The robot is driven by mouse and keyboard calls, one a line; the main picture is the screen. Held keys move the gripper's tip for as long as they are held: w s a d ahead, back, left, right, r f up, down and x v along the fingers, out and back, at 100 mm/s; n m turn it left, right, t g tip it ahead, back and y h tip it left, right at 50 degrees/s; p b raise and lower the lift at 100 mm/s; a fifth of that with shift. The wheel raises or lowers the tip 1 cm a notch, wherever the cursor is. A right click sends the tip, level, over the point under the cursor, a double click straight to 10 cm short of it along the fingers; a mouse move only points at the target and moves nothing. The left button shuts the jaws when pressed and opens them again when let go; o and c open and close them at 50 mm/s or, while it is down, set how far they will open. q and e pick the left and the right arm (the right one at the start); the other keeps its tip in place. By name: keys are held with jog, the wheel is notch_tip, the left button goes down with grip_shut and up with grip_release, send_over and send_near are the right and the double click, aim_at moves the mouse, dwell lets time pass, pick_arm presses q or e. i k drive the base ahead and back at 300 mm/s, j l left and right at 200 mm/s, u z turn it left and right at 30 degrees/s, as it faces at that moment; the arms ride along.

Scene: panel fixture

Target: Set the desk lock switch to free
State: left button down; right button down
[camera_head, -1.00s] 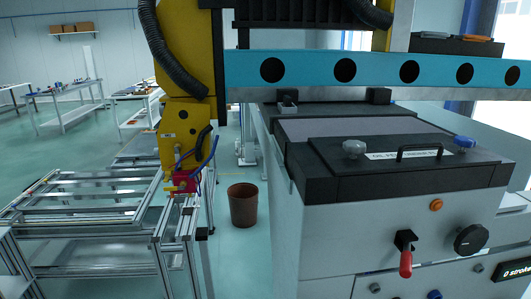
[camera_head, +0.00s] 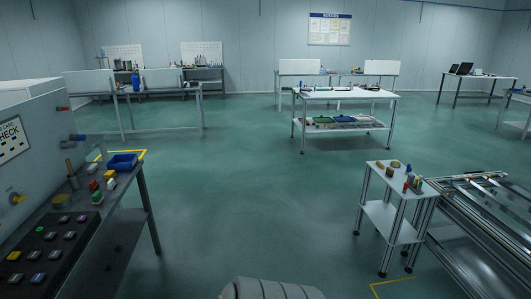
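A grey panel (camera_head: 35,150) with a sign reading "CHECK" stands at the left edge, over a dark desk (camera_head: 125,190). A black button box (camera_head: 50,245) with several coloured buttons sits on the desk's near part. A yellow knob (camera_head: 17,198), a blue-handled part (camera_head: 78,138) and a red part (camera_head: 62,108) are on the panel. I cannot tell which of these, if any, is the desk lock switch; no label for it is readable. Neither of my grippers is in view.
A blue bin (camera_head: 123,161) and small coloured items lie on the desk. A small white table (camera_head: 378,205) and an aluminium frame (camera_head: 485,225) stand at right. White tables stand farther back. The green floor between is clear. A grey ribbed piece shows at the bottom.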

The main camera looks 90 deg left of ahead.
aim_at(19, 199)
jog(key=u, duration=4.45)
